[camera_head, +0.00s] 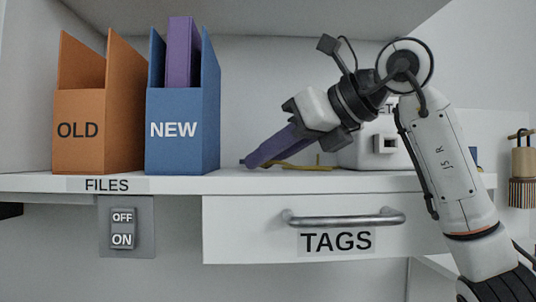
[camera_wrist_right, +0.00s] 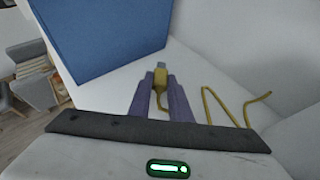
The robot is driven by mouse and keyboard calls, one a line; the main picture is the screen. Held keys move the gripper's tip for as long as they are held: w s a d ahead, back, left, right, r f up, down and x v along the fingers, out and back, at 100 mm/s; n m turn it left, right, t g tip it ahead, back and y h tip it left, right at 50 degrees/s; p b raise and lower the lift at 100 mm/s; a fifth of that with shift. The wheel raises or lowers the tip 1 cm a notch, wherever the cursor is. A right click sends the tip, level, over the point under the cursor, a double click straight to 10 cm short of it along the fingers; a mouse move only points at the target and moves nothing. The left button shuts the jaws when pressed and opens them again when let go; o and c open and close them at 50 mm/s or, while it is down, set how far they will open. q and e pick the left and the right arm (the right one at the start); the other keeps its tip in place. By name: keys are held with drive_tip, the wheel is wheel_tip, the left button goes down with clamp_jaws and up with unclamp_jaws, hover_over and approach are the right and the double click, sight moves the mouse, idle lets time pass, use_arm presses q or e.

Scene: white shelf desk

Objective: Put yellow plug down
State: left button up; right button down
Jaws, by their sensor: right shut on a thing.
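My right gripper (camera_head: 250,161) reaches down from the right over the white shelf, its purple fingers near the surface. In the right wrist view its fingers (camera_wrist_right: 162,84) are shut on the yellow plug (camera_wrist_right: 161,78), which has a pale tip pointing away. The yellow cord (camera_wrist_right: 222,105) trails to the right in a zigzag. In the head view the plug is hidden by the fingers, and the cord (camera_head: 310,166) lies on the shelf behind them. I cannot tell whether the plug touches the shelf. My left gripper is not in view.
A blue NEW file holder (camera_head: 182,140) with a purple file (camera_head: 181,55) and an orange OLD holder (camera_head: 80,130) stand left. A white box (camera_head: 360,152) with a socket stands right, partly behind my arm. Below are a TAGS drawer (camera_head: 300,240) and an OFF/ON switch (camera_head: 123,228).

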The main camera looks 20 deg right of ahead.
drive_tip(key=shift+f, duration=0.25)
drive_tip(key=c, duration=2)
unclamp_jaws()
drive_tip(key=o, duration=0.4)
drive_tip(key=shift+s+a, duration=0.15)
drive_tip(key=shift+c, duration=0.2)
